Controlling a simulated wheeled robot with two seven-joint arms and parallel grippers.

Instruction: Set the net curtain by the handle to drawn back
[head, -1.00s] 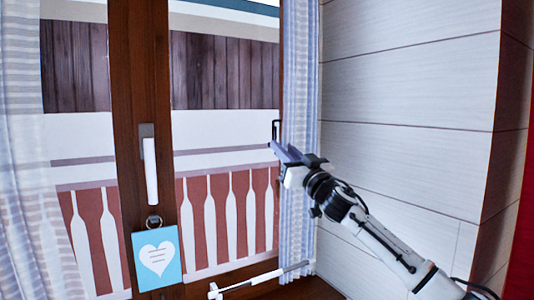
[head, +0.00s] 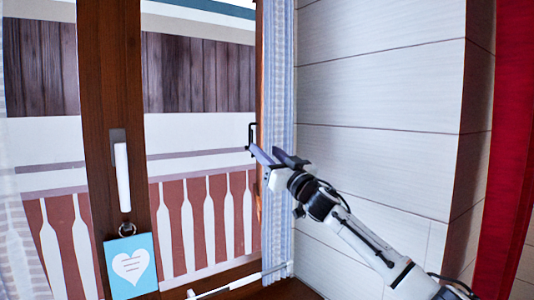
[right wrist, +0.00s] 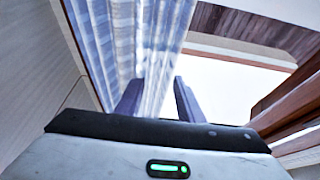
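The pale blue-and-white net curtain (head: 279,90) hangs gathered in a narrow strip at the right side of the window. A dark bracket-shaped handle (head: 251,135) shows at its left edge. My right gripper (head: 270,157) is just below the handle, in front of the curtain; its two fingers are apart. In the right wrist view the gripper (right wrist: 158,100) is open, with curtain cloth (right wrist: 120,40) behind its left finger and bright window behind its right finger. I cannot tell whether a finger touches the cloth. The handle is not seen in the wrist view. My left gripper is out of view.
A brown window frame (head: 112,70) carries a white window lever (head: 122,175) and a blue heart card (head: 131,265). Another sheer curtain (head: 15,215) hangs at the far left. A thin white bar (head: 240,283) lies low by the window. A panelled wall (head: 380,95) stands right; a red curtain (head: 510,140) is beyond.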

